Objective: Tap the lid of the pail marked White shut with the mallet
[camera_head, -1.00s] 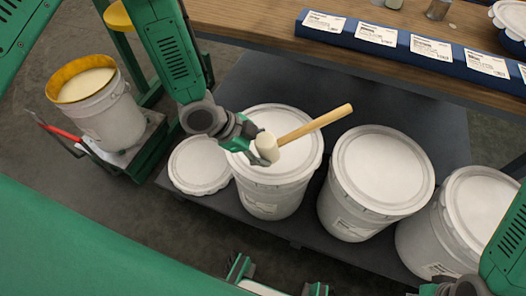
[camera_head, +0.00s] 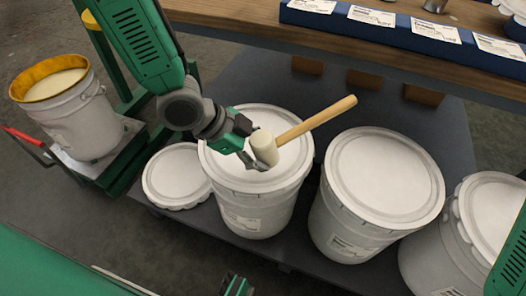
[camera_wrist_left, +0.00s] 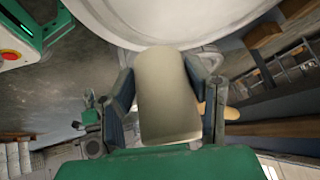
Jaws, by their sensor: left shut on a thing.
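My left gripper (camera_head: 246,152) is shut on the pale head of the mallet (camera_head: 264,148); the wooden handle (camera_head: 318,117) points up and right. The mallet is over the lid of the left tall pail (camera_head: 250,210); whether it touches the lid is not clear. In the left wrist view the mallet head (camera_wrist_left: 166,95) sits between the fingers, with a white lid (camera_wrist_left: 175,18) beyond. The pail labels are too small to read.
A loose-looking white lid (camera_head: 176,176) lies left of the pails on the dark platform (camera_head: 250,85). An open pail with a yellow rim (camera_head: 80,125) stands on a cart at left. A wooden bench (camera_head: 240,18) with a blue label strip (camera_head: 390,38) runs along the back.

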